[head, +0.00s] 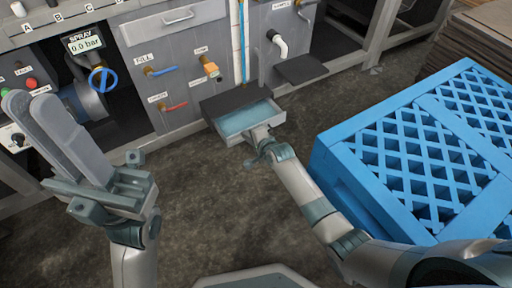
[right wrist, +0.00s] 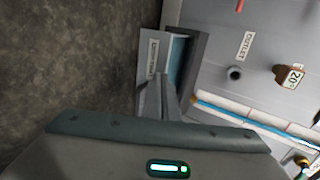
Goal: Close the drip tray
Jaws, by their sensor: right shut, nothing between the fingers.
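The drip tray (head: 250,121) is a shallow grey drawer with a light blue inside. It stands partly pulled out from under a dark plate at the foot of the machine. In the right wrist view the drip tray (right wrist: 152,58) shows its labelled front face and a strip of blue inside. My right gripper (head: 257,134) is at the tray's front, its fingers shut and empty. In the right wrist view its fingers (right wrist: 161,88) point at the front; I cannot tell if they touch it. My left gripper (head: 32,98) is raised at the left, away from the tray; its finger gap is unclear.
A large blue crate (head: 345,178) stands on the floor right of my right arm. The machine front carries a blue handwheel (head: 102,80), small valves and an outlet pipe (head: 279,45). A dark shelf (head: 302,68) juts out right of the tray. The floor before the machine is clear.

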